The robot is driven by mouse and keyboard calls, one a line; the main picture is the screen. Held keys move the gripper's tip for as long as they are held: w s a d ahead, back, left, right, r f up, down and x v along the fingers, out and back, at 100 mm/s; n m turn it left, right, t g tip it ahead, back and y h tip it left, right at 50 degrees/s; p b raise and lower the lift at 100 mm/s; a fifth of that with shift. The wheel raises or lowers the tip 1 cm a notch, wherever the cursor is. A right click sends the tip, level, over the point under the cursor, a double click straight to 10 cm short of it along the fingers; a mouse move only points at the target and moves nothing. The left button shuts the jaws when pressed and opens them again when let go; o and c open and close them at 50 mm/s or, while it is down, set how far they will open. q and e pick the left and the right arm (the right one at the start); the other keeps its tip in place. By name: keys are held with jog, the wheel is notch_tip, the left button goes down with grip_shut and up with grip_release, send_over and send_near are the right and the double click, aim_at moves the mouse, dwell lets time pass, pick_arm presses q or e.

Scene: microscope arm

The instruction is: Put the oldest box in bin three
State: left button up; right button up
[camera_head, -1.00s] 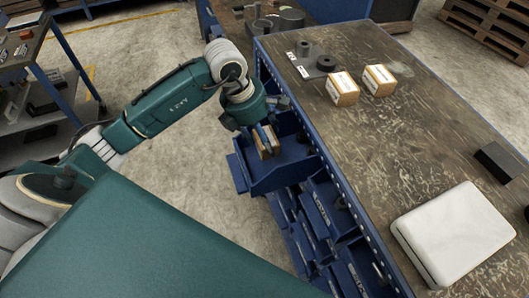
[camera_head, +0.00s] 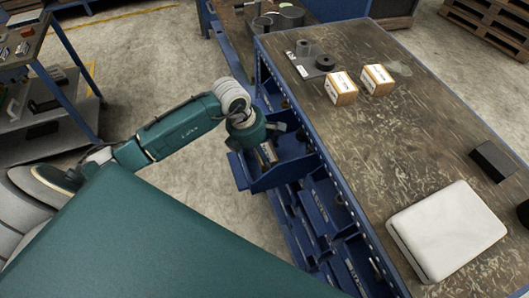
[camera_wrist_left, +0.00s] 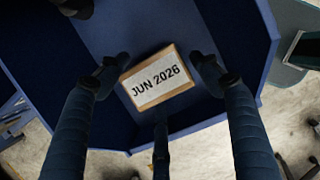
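A small cardboard box with a white label reading "JUN 2026" (camera_wrist_left: 158,78) lies tilted in the picture inside a blue bin (camera_wrist_left: 110,25). In the head view the blue bin (camera_head: 283,176) sticks out from the bench's left side, and the box (camera_head: 268,154) shows in it under my left gripper (camera_head: 262,144). In the left wrist view the fingers of my left gripper (camera_wrist_left: 160,70) are spread on both sides of the box, with small gaps. Two similar boxes stand on the bench, a left one (camera_head: 341,88) and a right one (camera_head: 376,79); their dates are too small to read. My right gripper is out of view.
The worn workbench (camera_head: 390,145) carries a white case (camera_head: 447,230), a black block (camera_head: 494,160) and a grey metal fixture (camera_head: 312,62). More blue bins (camera_head: 330,205) hang below along the bench side. A shelf cart (camera_head: 45,95) stands at left. Concrete floor lies between.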

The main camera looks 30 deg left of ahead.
pick_arm(q)
jog(key=b+v, duration=0.2)
jog(key=v, duration=1)
jog(key=shift+b, duration=0.35)
